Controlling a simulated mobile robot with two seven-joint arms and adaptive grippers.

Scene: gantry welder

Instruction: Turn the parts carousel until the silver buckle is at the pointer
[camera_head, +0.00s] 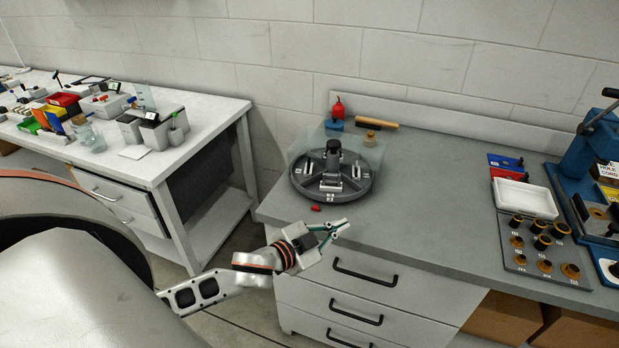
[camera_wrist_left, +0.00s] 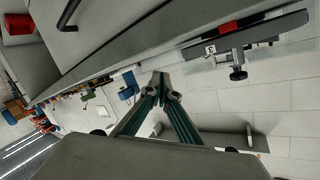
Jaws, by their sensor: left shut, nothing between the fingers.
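The parts carousel (camera_head: 302,191) is a dark round tray with a central post, near the left end of the grey bench. Several small pale or silver parts stand in its compartments; I cannot tell which is the silver buckle. A small red piece, apparently the pointer (camera_head: 315,208), lies at its front edge. In the left wrist view the carousel (camera_wrist_left: 276,28) is edge-on at upper right, with the red pointer (camera_wrist_left: 228,27) beside it. My left gripper (camera_head: 343,228) is shut and empty, in front of the carousel and apart from it; its fingertips (camera_wrist_left: 163,85) also show in the wrist view. My right gripper is out of view.
A clear panel stands behind the carousel, with a red-and-blue item (camera_head: 336,112) and a wooden-handled tool (camera_head: 377,123). A white tray (camera_head: 526,198) and a block of round fittings (camera_head: 520,264) are at right. The bench middle is clear. Drawer handles (camera_head: 365,272) protrude below.

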